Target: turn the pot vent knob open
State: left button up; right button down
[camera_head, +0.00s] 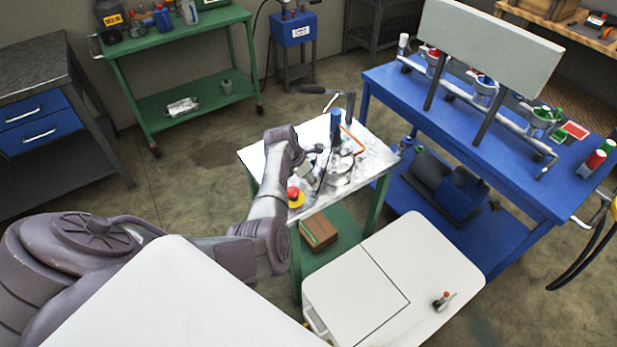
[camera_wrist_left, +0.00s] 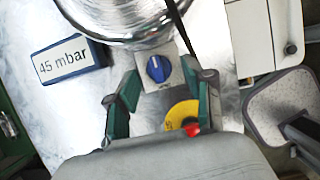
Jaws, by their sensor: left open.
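A blue knob (camera_wrist_left: 158,68) with a white pointer mark sits on a small white plate in the left wrist view. It is directly below a shiny metal pot (camera_wrist_left: 122,18), which is cut off by the top edge. My left gripper (camera_wrist_left: 160,76) is open, with one green-lined finger to each side of the knob; I cannot tell whether either finger touches it. In the head view my left gripper (camera_head: 312,153) reaches over the small worktable (camera_head: 256,157), and the knob cannot be made out there. My right gripper is not in view.
A "45 mbar" display (camera_wrist_left: 67,61) lies left of the knob. A red button on a yellow base (camera_head: 295,197) stands near the table's front edge. A dark cable or strip (camera_wrist_left: 181,27) crosses beside the pot. A blue workbench (camera_head: 385,80) stands to the right.

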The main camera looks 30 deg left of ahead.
pick_arm(q)
jog(key=shift+c, duration=0.3)
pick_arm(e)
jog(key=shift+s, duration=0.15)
pick_arm(q)
jog(key=shift+c, duration=1.3)
grip_shut()
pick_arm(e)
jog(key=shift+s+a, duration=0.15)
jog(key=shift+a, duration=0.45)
